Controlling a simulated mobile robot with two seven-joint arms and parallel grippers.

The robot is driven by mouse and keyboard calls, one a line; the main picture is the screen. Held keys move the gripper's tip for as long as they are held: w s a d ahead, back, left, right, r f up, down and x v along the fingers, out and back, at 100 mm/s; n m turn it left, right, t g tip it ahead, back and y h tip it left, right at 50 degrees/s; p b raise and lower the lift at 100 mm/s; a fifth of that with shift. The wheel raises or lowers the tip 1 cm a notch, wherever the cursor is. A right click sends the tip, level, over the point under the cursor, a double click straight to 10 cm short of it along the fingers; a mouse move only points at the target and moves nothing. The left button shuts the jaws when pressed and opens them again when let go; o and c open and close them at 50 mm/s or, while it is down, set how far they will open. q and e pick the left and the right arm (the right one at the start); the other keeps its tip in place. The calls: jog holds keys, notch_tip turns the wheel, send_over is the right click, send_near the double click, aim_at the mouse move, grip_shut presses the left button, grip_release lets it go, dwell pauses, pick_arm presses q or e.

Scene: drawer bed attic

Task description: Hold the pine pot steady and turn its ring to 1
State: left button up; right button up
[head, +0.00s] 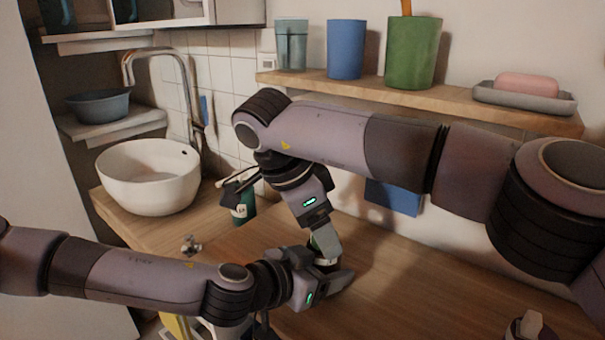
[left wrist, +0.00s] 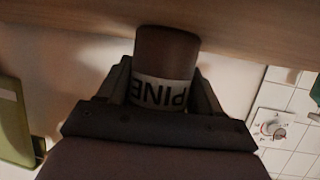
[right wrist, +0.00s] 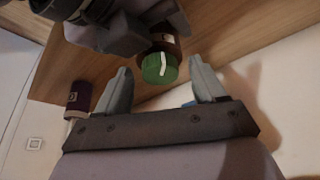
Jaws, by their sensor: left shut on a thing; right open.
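The pine pot (left wrist: 165,52) is a brown cylinder with a pale band reading PINE, upside down in the left wrist view. My left gripper (left wrist: 165,92) is shut around it, one finger on each side. In the right wrist view the pot's top shows a green ring (right wrist: 158,70) with a white mark; no number is readable. My right gripper (right wrist: 160,82) is open, its fingers on either side of the ring with gaps. In the head view my left gripper (head: 335,283) and right gripper (head: 325,245) meet at the pot and hide most of it.
A shelf (head: 440,103) with cups and a soap dish runs above my right arm. The counter's right part is mostly clear.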

jog(key=n, duration=0.2)
jog(key=n+t+y, duration=0.1)
jog(key=n, duration=0.3)
jog(key=shift+s+d+t+y, duration=0.25)
jog(key=shift+t+y, duration=0.05)
jog(key=shift+t, duration=0.1)
jog(key=v, duration=1.2)
jog(key=shift+s, duration=0.1)
pick_arm(q)
jog(key=o, duration=1.2)
pick_arm(e)
jog(key=shift+f, duration=0.1)
pick_arm(q)
jog(key=shift+s, duration=0.1)
